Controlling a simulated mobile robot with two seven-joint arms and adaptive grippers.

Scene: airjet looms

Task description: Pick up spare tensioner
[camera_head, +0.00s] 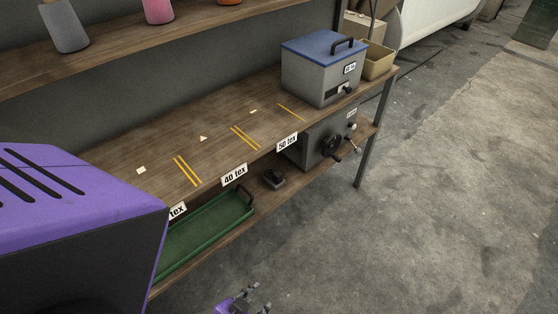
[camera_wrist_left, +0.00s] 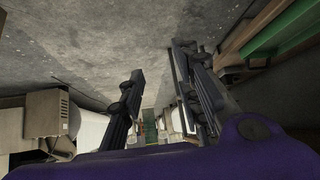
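A small dark block-like part (camera_head: 273,179), which looks like the spare tensioner, lies on the lower shelf (camera_head: 220,220) of the wooden bench, between the green tray and a grey machine box. My left gripper (camera_head: 262,297) is at the bottom edge of the head view, over the floor in front of the bench and apart from the part. In the left wrist view its two dark fingers (camera_wrist_left: 160,60) are spread with nothing between them. My right gripper is not in view.
The green tray (camera_head: 205,238) with a dark handle sits on the lower shelf. The grey box (camera_head: 322,138) has a protruding knob and lever. A blue-lidded box (camera_head: 322,70) and a tan bin (camera_head: 378,62) stand on top. A bench leg (camera_head: 373,135) is at right; floor there is clear.

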